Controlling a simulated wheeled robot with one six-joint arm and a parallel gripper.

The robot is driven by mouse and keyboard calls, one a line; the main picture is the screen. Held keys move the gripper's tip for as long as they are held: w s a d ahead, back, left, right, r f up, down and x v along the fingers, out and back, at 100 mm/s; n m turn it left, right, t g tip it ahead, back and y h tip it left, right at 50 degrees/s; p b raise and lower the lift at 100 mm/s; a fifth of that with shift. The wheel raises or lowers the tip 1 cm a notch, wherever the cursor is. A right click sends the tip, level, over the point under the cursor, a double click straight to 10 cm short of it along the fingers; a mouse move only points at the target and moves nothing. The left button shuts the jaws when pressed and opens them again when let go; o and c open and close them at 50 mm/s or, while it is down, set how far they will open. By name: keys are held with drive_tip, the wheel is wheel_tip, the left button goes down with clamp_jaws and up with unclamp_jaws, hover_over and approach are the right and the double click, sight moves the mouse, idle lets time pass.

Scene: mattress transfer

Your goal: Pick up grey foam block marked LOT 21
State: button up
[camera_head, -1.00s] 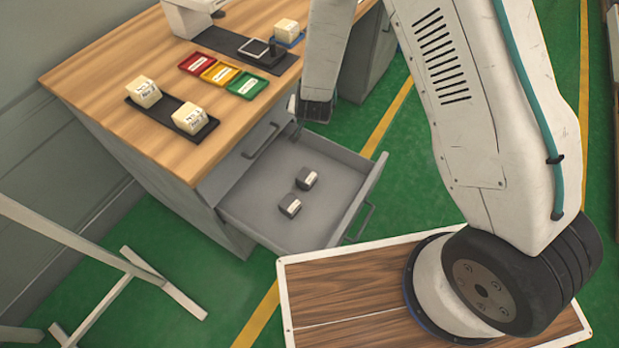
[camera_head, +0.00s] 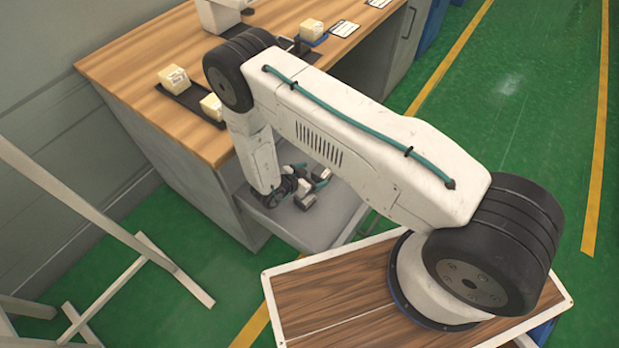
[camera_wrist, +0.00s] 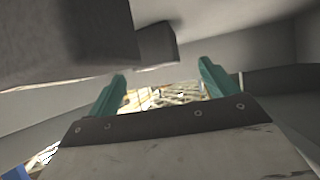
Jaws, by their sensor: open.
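A grey foam block (camera_head: 304,201) lies in the open grey drawer (camera_head: 330,222), beside my gripper (camera_head: 311,175). In the wrist view, a large dark grey block (camera_wrist: 65,45) fills the upper left, close to the camera, and a smaller-looking grey block (camera_wrist: 158,44) shows right of it. No label can be read on either, so I cannot tell which is LOT 21. My gripper also shows in the wrist view (camera_wrist: 161,84), its teal fingers wide apart with nothing between them. It is low inside the drawer. My arm partly hides the drawer.
The wooden desk (camera_head: 130,65) stands above the drawer. Cream blocks (camera_head: 172,77) sit on a black tray (camera_head: 186,97), and another (camera_head: 312,28) stands farther back. A white frame (camera_head: 150,255) is on the floor at left. Green floor (camera_head: 500,100) is clear at right.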

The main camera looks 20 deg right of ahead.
sight(320, 172)
drive_tip(key=shift+s+f, duration=0.1)
drive_tip(key=shift+f, duration=0.2)
drive_tip(key=x, duration=0.7)
drive_tip(key=shift+d+r, duration=0.25)
drive_tip(key=c, duration=1)
